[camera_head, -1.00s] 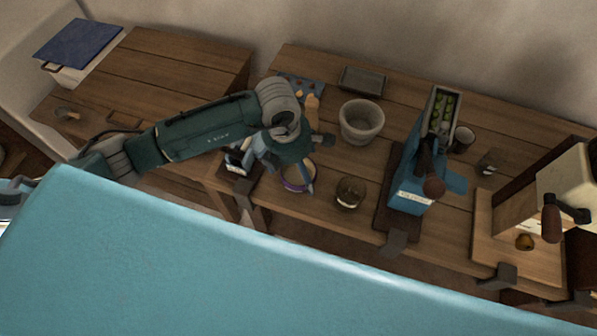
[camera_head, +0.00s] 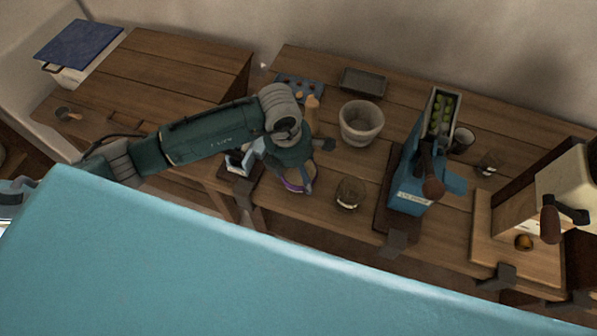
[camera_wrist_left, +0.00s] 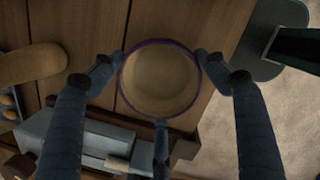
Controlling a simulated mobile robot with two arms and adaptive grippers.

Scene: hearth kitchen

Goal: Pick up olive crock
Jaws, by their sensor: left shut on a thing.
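A round crock with a tan inside and a purple rim (camera_head: 307,171) is at the front left of the long table, partly hidden by my left gripper (camera_head: 297,182). I take it as the olive crock. In the left wrist view the crock (camera_wrist_left: 160,82) sits mouth-up between the blue fingers of my left gripper (camera_wrist_left: 158,66). Two fingers touch its rim from the sides and a third from below in the picture. The gripper is shut on it. Whether its base touches the table is hidden. My right gripper is not in view.
A glass jar (camera_head: 350,193) stands just right of the crock. A pale pot (camera_head: 361,122) stands behind it, and a blue machine with green olives (camera_head: 407,187) farther right. A clamped white-and-blue device (camera_head: 240,160) is close on the left. A grey tray (camera_head: 362,82) lies at the back.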

